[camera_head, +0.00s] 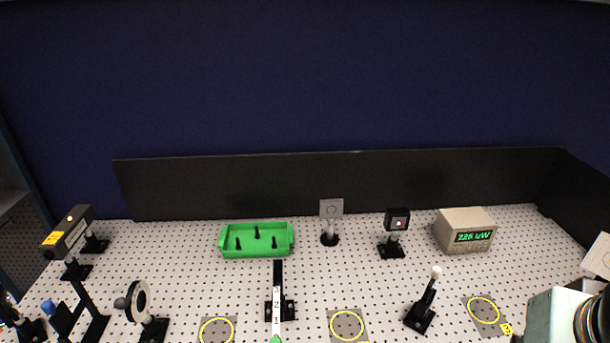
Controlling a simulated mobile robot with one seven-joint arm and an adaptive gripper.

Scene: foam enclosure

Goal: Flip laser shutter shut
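A black laser (70,232) with a yellow label and a small lit spot on top sits on a post at the left. A black lever with a white knob (436,272) stands tilted on a black base at the right. A black-and-white arm with a green tip (276,305) lies on a black mount near the middle front. I cannot tell for sure which of these two is the shutter. A blue-knobbed black mount (58,316) stands in front of the laser. My gripper's fingers are not seen; part of my arm appears to fill the lower right corner.
A green tray (256,252) holds several black posts. Yellow-ringed plates (346,325) lie along the front.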

